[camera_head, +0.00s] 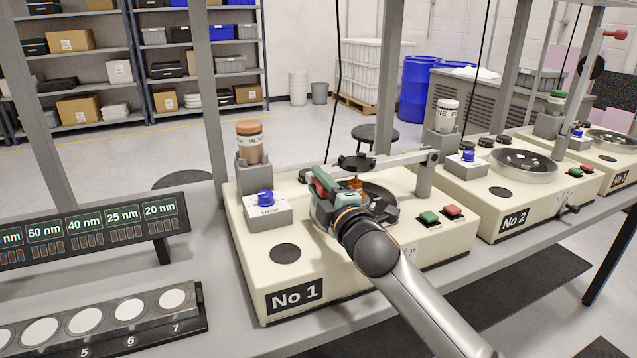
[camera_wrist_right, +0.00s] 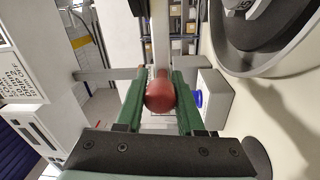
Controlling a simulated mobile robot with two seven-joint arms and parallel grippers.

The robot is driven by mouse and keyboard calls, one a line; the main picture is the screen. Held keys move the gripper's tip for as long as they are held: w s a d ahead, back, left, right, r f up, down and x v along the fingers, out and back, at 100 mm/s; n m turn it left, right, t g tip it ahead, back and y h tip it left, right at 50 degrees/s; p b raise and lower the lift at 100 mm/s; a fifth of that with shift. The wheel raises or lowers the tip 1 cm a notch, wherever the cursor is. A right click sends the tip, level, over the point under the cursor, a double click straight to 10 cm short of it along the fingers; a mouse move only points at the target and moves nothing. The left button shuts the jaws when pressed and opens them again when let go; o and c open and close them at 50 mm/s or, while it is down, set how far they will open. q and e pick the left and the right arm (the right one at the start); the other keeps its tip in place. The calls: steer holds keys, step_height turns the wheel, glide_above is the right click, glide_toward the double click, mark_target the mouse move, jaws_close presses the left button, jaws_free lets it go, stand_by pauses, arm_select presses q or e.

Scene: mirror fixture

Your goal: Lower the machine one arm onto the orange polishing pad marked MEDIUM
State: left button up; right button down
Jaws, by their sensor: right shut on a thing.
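The machine one arm (camera_head: 400,159) is a light bar running left from a post on the cream No 1 machine (camera_head: 352,254). A black disc sits near its far end, with a small orange part (camera_head: 355,183) below. My right gripper (camera_head: 322,188) has green fingers and is shut on a dark red ball knob (camera_wrist_right: 160,95), seen between the fingers in the wrist view. The round platter (camera_head: 378,196) is partly hidden behind my gripper. I cannot make out an orange pad or its marking on it, nor whether the arm touches it. My left gripper is not in view.
An orange-capped bottle (camera_head: 249,146) with a partly readable label stands at the machine's back left. A drip box with a blue knob (camera_head: 266,200) is left of my gripper. Green and red buttons (camera_head: 440,214) are right. Machine No 2 (camera_head: 510,190) stands further right.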

steer(key=c, duration=0.8)
jaws_free()
steer(key=shift+r, duration=0.2)
steer(key=shift+o, duration=1.3)
steer(key=shift+f, duration=0.1)
steer(key=v, duration=1.2)
steer(key=shift+s+p, duration=0.25)
steer(key=shift+p, duration=0.1)
steer(key=shift+d+f, duration=0.1)
steer(key=shift+d, duration=0.1)
